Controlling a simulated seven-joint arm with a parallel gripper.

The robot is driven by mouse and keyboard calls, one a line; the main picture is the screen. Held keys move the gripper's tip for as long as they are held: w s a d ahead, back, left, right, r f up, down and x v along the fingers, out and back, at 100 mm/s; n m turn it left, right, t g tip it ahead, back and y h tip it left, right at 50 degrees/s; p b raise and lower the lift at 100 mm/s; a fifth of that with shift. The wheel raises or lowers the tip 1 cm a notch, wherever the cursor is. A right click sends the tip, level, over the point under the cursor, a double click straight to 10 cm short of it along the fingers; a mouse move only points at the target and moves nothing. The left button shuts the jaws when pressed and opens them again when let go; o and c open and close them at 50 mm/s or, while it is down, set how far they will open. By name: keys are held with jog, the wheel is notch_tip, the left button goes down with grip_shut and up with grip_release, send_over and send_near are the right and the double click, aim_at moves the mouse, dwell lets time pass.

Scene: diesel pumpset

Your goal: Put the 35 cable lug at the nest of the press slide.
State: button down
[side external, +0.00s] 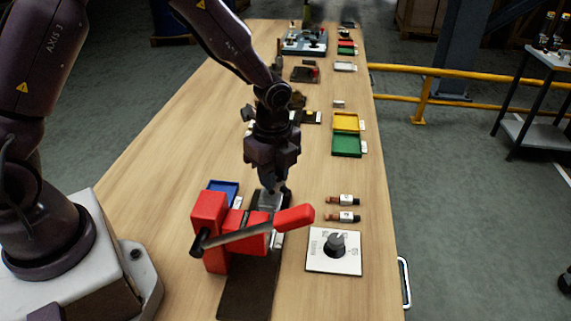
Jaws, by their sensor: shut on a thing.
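The red press (209,218) stands at the near end of the bench, with a dark lever and red grip (294,217) reaching right. The grey press slide (269,200) shows just behind the lever; its nest is too small to make out. My gripper (285,191) points down directly over the slide area, close to it. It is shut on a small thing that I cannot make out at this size. Whether that thing touches the nest cannot be told. Two small brown-red pieces with white labels, one (333,199) behind the other (332,216), lie right of the press.
A white plate with a black knob (335,244) lies right of the press. A blue tray (223,187) is left of my gripper. Yellow (346,122) and green (346,145) trays stand farther back on the right. The left side of the bench is clear.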

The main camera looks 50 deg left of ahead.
jog(key=shift+s+d+f+m, duration=0.1)
jog(key=shift+s+f+m, duration=0.3)
jog(key=shift+m, duration=1.3)
jog(key=shift+s+d+f+m, duration=0.1)
jog(key=shift+s+m, duration=0.55)
jog(key=shift+m, duration=1.05)
jog(key=shift+s+f+m, duration=0.2)
jog(key=shift+s+m, duration=0.3)
jog(key=shift+m, duration=1.2)
jog(key=shift+f, duration=3.65)
jog(key=shift+f, duration=0.3)
jog(key=c, duration=0.9)
grip_release()
jog(key=shift+c, duration=0.2)
